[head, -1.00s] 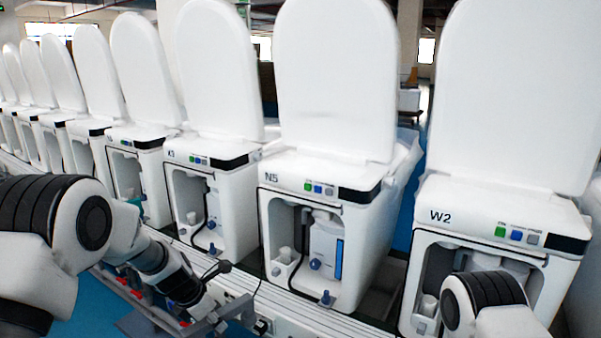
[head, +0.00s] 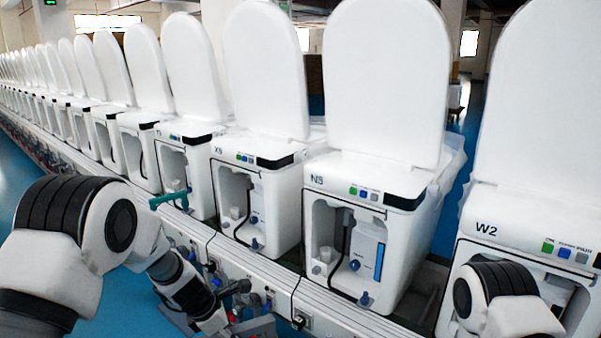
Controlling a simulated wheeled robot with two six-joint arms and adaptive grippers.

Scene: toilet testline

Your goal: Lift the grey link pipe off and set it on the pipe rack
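I cannot single out a grey link pipe or a pipe rack with certainty. A dark grey pipe-like piece (head: 236,287) shows beside the wrist of my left arm, at the rail's front side. My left arm reaches down from the left, and its gripper (head: 240,328) is at the bottom edge, partly cut off, next to grey metal parts. Its fingers are not clear, nor whether they hold anything. My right arm shows at lower right in front of the W2 toilet's open bay; its gripper is not visible.
White toilets with raised lids stand in a long row, including N5 (head: 365,190) and W2 (head: 530,222). Their front bays hold hoses and blue knobs. A pale rail (head: 265,268) with fittings runs before them. A teal pipe piece (head: 169,198) shows behind my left arm. Blue floor lies left.

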